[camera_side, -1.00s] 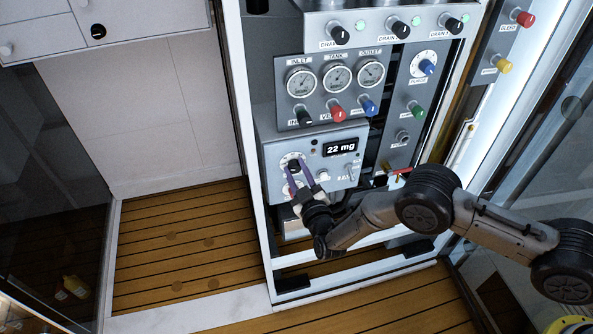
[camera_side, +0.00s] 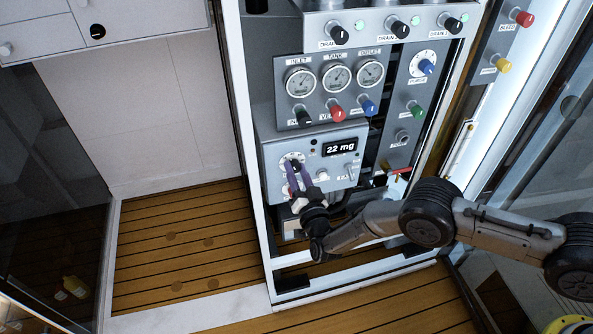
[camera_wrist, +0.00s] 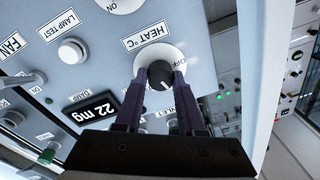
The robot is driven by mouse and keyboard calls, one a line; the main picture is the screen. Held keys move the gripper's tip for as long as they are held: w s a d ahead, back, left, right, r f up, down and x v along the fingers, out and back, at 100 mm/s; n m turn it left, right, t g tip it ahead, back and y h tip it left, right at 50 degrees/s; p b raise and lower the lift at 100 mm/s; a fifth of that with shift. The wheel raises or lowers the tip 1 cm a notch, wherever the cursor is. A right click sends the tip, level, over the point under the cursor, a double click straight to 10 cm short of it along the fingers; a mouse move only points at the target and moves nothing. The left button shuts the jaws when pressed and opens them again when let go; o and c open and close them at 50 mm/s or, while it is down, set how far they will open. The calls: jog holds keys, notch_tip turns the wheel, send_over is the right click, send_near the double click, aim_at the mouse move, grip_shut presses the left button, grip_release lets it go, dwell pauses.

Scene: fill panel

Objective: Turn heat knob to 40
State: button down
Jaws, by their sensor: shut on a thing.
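The heat knob (camera_wrist: 160,74) is a black knob with a white line, on a round white dial under a "HEAT °C" label in the wrist view. "OFF" shows on the dial's rim; the other marks are too small or covered, so I cannot read the setting. My gripper (camera_wrist: 160,80) has its two purple fingers on either side of the knob, shut on it. In the side view my gripper (camera_side: 294,166) reaches up to the white heat dial (camera_side: 291,158) at the panel box's upper left, and its fingers cover much of the knob.
A display (camera_side: 340,147) reading "22 mg" sits right of the dial. A lamp test button (camera_wrist: 72,51) and another white dial (camera_wrist: 125,4) are nearby on the same panel. Gauges (camera_side: 336,77) and coloured valve knobs (camera_side: 337,113) are above.

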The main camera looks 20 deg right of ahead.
jog(key=shift+m, duration=1.6)
jog(key=c, duration=0.5)
grip_release()
jog(key=shift+s, duration=0.1)
jog(key=s, duration=1.3)
jog(key=shift+s+f, duration=0.3)
jog(key=shift+f, duration=0.1)
